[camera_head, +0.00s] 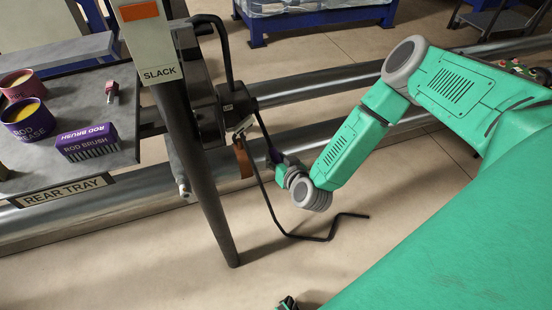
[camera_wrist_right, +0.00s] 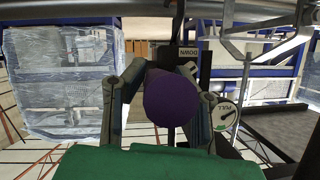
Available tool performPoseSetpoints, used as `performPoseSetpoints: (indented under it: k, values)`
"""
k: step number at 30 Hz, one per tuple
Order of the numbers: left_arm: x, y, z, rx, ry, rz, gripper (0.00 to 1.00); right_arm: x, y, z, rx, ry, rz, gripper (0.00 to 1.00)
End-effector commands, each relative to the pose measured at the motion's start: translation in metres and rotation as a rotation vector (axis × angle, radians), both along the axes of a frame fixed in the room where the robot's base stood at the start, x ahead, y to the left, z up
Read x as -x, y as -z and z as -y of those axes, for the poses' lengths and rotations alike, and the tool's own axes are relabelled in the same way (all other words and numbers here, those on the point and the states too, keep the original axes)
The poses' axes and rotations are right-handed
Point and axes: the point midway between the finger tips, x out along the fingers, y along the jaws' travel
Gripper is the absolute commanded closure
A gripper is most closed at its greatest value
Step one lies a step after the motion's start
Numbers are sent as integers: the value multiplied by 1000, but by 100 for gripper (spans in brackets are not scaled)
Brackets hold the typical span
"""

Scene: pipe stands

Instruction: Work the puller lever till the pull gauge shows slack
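A pale box (camera_head: 146,45) marked SLACK has an orange window (camera_head: 138,11).
A dark post (camera_head: 205,190) stands left of my right gripper. A bent black rod (camera_head: 300,236) reaches over the floor below. The rear tray (camera_head: 95,165) at left holds a rod brush (camera_head: 88,142) and tubs (camera_head: 28,119). Steel pipes (camera_head: 310,86) run behind.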

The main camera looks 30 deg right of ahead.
Motion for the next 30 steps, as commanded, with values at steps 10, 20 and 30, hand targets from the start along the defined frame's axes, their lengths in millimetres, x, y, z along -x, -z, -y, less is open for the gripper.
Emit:
performPoseSetpoints:
  k: [10,20,30]
  values:
    - [0,-42,0,0,0,0,100,0,-33,1,-20,0,-97,100]
    - [0,-95,0,0,0,0,100,-5,-75,2,-61,2,-267,100]
    - [0,-128,0,0,0,0,100,-13,-105,5,-98,4,-416,100]
